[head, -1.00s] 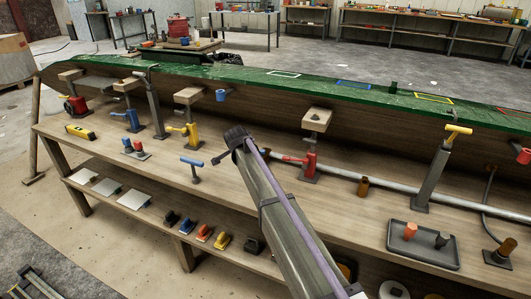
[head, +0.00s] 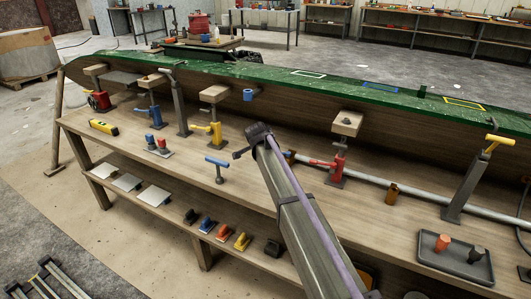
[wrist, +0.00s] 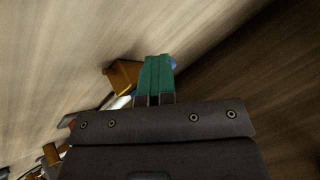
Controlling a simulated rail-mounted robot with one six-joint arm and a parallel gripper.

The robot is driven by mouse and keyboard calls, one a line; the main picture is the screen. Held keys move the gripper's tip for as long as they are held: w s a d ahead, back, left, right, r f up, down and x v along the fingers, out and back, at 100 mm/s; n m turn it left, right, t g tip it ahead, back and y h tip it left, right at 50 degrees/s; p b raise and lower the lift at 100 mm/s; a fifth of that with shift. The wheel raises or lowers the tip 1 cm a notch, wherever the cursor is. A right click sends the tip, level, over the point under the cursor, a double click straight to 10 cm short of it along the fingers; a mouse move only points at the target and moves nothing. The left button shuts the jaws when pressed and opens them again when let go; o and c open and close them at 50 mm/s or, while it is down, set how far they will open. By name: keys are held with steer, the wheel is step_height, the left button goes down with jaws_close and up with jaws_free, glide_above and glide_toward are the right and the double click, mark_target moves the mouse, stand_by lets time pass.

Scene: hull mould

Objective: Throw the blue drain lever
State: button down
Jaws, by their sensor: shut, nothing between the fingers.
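My gripper's green fingers (wrist: 158,70) are shut with nothing between them in the wrist view. A small blue part (wrist: 174,64) shows just behind the fingertips, mostly hidden by them. I cannot tell whether it is the drain lever or whether the fingers touch it. A brown-orange block-like piece (wrist: 123,76) is beside it on the left. In the head view the end of my arm is over the bench, and the fingers cannot be made out. A blue T-shaped handle (head: 217,161) stands on a short post left of my arm.
A yellow handle (head: 499,140) tops a grey post. A yellow jack (head: 214,129) stands left. The green hull (head: 330,85) runs along the back.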

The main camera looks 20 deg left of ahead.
steer(key=shift+w, duration=0.2)
steer(key=shift+w+d, duration=0.15)
steer(key=shift+d, duration=0.6)
steer(key=shift+r+p, duration=0.6)
steer(key=shift+p, duration=0.1)
steer(key=s+a+r+p, duration=0.3)
steer(key=s+r+p, duration=0.2)
steer(key=r+p, duration=0.1)
steer(key=shift+s+a+r+p, duration=0.2)
steer(key=shift+s+r+p, duration=0.15)
steer(key=shift+r+p, duration=0.05)
